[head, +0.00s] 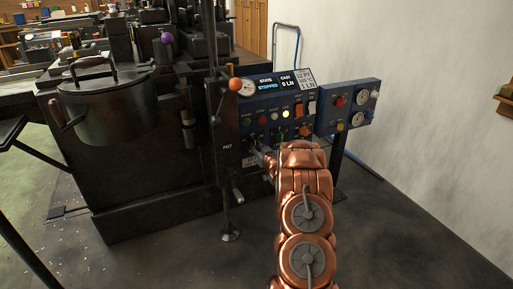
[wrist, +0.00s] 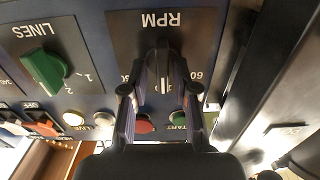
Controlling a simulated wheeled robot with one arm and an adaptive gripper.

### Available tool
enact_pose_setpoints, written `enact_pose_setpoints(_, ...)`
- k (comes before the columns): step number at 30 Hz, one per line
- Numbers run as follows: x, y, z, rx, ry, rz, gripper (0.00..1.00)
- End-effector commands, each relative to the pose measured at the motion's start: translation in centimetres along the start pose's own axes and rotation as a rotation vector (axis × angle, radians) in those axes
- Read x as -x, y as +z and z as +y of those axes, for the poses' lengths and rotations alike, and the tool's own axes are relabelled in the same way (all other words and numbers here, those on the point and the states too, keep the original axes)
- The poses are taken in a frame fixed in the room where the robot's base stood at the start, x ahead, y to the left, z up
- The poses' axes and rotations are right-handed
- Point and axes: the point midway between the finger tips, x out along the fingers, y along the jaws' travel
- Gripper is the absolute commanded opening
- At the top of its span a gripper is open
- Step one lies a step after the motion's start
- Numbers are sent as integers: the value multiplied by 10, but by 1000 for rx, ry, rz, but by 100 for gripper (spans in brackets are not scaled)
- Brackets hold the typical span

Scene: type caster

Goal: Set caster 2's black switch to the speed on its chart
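The black RPM switch (wrist: 162,65) shows in the wrist view, upside down, with a pale pointer line. Numbers are partly hidden beside it; a "60" reads on the right. My gripper (wrist: 162,78) has one dark finger on each side of the switch, tips close against it, and seems shut on it. In the head view my gripper (head: 262,156) reaches the lower left of the blue panel (head: 254,103), its tips hard to see. The display (head: 270,83) says STOPPED, 0 LN.
A green LINES switch (wrist: 45,70) is left of the RPM plate in the wrist view. A red button (wrist: 145,123) and green START button (wrist: 178,118) lie nearby. A lever with an orange ball (head: 235,84) stands left of the panel; a gauge box (head: 348,106) stands right.

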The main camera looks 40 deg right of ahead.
Motion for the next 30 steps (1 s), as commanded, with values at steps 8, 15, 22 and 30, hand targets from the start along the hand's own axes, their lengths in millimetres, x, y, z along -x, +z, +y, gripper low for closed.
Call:
enact_pose_setpoints(8,0,-1,-1,0,-2,1,39)
enact_pose_setpoints(15,7,0,-1,0,-2,-1,39)
enact_pose_setpoints(22,33,-2,0,0,-1,2,39)
enact_pose_setpoints(30,72,0,0,-2,0,-2,39)
